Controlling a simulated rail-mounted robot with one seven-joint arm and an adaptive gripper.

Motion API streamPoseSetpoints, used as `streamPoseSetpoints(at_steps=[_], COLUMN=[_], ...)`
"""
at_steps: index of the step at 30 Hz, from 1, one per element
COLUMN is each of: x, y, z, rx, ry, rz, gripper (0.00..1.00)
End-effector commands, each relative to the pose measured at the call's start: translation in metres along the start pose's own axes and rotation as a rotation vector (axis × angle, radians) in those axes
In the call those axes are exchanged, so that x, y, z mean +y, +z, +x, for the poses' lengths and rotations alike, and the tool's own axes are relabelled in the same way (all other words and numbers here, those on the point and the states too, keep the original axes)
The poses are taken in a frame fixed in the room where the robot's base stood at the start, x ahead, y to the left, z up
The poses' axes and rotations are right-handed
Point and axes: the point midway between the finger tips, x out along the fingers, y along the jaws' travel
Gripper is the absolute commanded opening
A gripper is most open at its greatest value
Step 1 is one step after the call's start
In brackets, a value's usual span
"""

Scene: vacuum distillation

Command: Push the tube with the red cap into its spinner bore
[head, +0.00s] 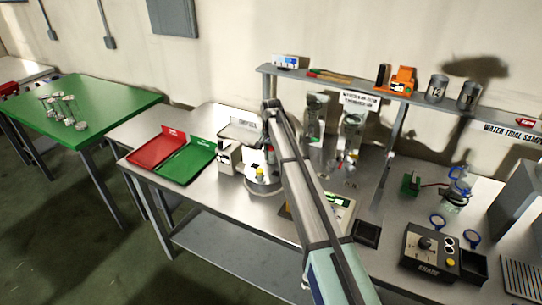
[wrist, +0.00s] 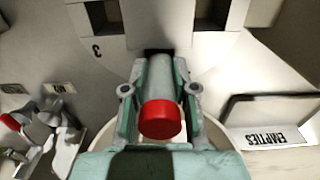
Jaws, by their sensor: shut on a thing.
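In the wrist view, my gripper (wrist: 160,97) is shut on the tube with the red cap (wrist: 161,119). The cap faces the camera, and the grey tube body runs away from it between the green-lined fingers. The far end of the tube is at a dark square opening in the pale spinner (wrist: 160,22); how deep it sits is hidden. Two more dark bores (wrist: 103,15) show on the spinner, one each side, with a "3" marked near the left one. In the head view, the spinner (head: 262,188) stands on the bench beneath my arm, which hides most of the grip.
A holder labelled EMPTIES (wrist: 275,112) is right of the gripper in the wrist view. In the head view, red (head: 155,150) and green (head: 186,160) trays lie left of the spinner, with a small beige box (head: 229,157) close beside it. Glassware (head: 350,138) stands behind my arm.

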Motion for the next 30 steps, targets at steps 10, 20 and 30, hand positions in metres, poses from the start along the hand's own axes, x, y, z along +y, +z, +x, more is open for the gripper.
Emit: streamPoseSetpoints(at_steps=[10, 20, 30], x=[0.0, 0.0, 0.0], y=[0.0, 0.0, 0.0], z=[0.008, 0.014, 0.014], rx=[0.0, 0.0, 0.0], ry=[0.0, 0.0, 0.0], rz=[0.0, 0.0, 0.0], gripper=[0.0, 0.41, 0.56])
